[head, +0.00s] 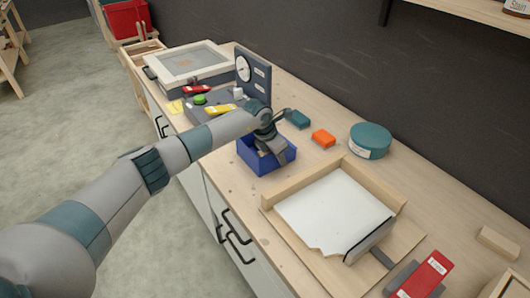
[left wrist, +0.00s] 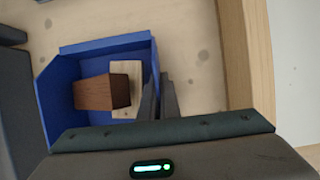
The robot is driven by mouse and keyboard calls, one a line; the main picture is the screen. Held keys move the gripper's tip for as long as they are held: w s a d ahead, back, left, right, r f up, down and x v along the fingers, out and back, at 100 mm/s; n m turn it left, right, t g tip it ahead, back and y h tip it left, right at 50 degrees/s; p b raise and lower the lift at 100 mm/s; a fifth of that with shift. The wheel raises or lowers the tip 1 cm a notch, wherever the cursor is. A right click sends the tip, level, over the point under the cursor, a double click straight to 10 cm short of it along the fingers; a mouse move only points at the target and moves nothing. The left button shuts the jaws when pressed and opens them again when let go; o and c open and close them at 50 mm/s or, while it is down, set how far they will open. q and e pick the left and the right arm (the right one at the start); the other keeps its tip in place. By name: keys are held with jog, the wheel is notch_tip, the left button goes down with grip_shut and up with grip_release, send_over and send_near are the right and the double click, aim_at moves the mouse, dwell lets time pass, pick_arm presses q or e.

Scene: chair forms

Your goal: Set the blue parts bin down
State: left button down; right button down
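The blue parts bin (head: 251,160) is upright at the counter, between the grey gauge stand and the wooden tray. Whether its base touches the counter is hard to tell. In the left wrist view the bin (left wrist: 52,100) holds a dark brown block (left wrist: 100,92) and a pale wooden piece (left wrist: 125,75). My left gripper (head: 281,156) reaches down at the bin's side. Its fingers (left wrist: 160,97) are close together, one on each side of the bin's right wall in the wrist view, pinching it. My right gripper is out of view.
A wood-framed tray (head: 290,238) with a white sheet stands close in front of the bin. An orange block (head: 323,138), a teal block (head: 299,119) and a round teal tin (head: 370,141) lie to the right. The gauge stand (head: 253,75) is behind.

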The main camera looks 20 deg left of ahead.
pick_arm(q)
jog(key=shift+r, duration=0.15)
jog(key=shift+r+p, duration=0.7)
jog(key=shift+r, duration=0.55)
notch_tip(320, 180, up, 2)
jog(key=shift+p, duration=0.45)
jog(key=s+d+r+p, duration=0.1)
jog(key=d+r, duration=0.1)
jog(key=d, duration=0.1)
jog(key=s+d+r+p, duration=0.2)
jog(key=d, duration=0.2)
jog(key=s+d+r+p, duration=0.1)
jog(key=d+r+p, duration=0.1)
jog(key=d, duration=0.1)
jog(key=shift+s+d+r, duration=0.15)
jog(key=shift+s+d, duration=0.15)
jog(key=shift+s, duration=0.1)
